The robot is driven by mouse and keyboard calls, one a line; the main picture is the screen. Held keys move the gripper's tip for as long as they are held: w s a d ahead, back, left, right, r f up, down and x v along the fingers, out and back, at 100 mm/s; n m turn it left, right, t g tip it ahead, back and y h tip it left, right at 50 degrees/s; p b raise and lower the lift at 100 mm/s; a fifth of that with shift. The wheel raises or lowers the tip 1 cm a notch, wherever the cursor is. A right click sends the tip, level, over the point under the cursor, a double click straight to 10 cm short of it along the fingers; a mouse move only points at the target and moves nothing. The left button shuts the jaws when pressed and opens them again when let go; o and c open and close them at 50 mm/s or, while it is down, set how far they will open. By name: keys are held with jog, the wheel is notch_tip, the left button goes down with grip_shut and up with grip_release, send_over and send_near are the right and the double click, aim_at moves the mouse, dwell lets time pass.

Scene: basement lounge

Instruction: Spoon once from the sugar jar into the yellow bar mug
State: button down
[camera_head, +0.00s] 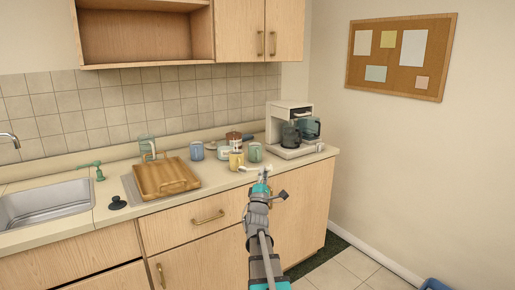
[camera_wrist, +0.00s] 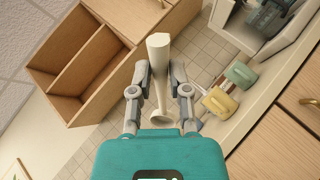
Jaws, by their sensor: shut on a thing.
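My gripper (camera_head: 262,180) is raised in front of the counter edge, near the mugs. In the wrist view my gripper (camera_wrist: 159,92) is shut on a cream-coloured spoon (camera_wrist: 158,55), gripped along its slim middle. The spoon's pale end also shows in the head view (camera_head: 266,168). The yellow mug (camera_head: 236,161) stands on the counter just behind the gripper; it is right of the fingers in the wrist view (camera_wrist: 220,103). A pale jar (camera_head: 223,152), perhaps the sugar jar, stands behind and left of the yellow mug, partly hidden. Its contents cannot be seen.
A green mug (camera_head: 255,152) stands right of the yellow one, and a blue mug (camera_head: 197,151) further left. A coffee machine (camera_head: 290,125) is at the right. A wooden tray (camera_head: 166,178) and the sink (camera_head: 45,205) are left. A brown-topped container (camera_head: 233,138) stands behind.

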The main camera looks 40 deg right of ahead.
jog(key=shift+s, duration=0.2)
dwell(0.3)
jog(key=shift+d, duration=0.2)
